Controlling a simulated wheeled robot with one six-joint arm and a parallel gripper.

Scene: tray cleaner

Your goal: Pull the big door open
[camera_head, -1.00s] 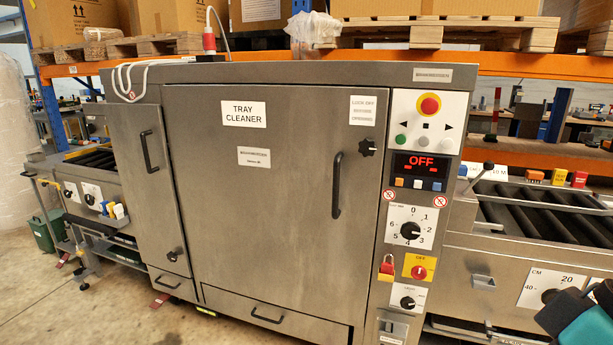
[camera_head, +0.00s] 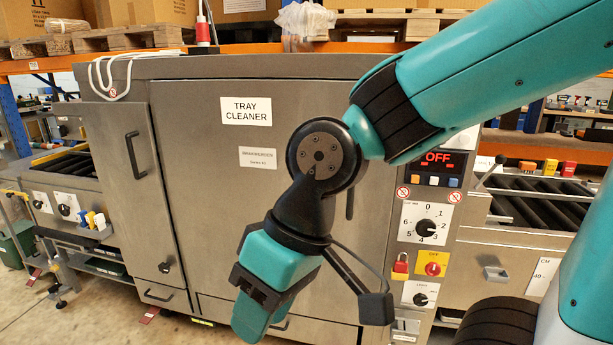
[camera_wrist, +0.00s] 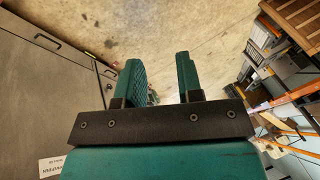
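The big door (camera_head: 215,195) is the wide grey steel panel labelled "TRAY CLEANER", and it looks closed, flush with the cabinet. Its vertical black handle (camera_head: 350,203) is mostly hidden behind my arm; only a lower piece shows. The black knob near the door's upper right is also hidden. My gripper (camera_head: 248,315) hangs in front of the lower part of the door, fingers pointing down, left of and below the handle. In the wrist view my gripper (camera_wrist: 161,75) has its two teal fingers apart with nothing between them, the floor beyond.
A narrower door (camera_head: 130,185) with its own handle is on the left. The control panel (camera_head: 428,215) with dial and "OFF" display is on the right. Roller conveyors flank the machine. Shelving with wooden pallets and boxes stands behind.

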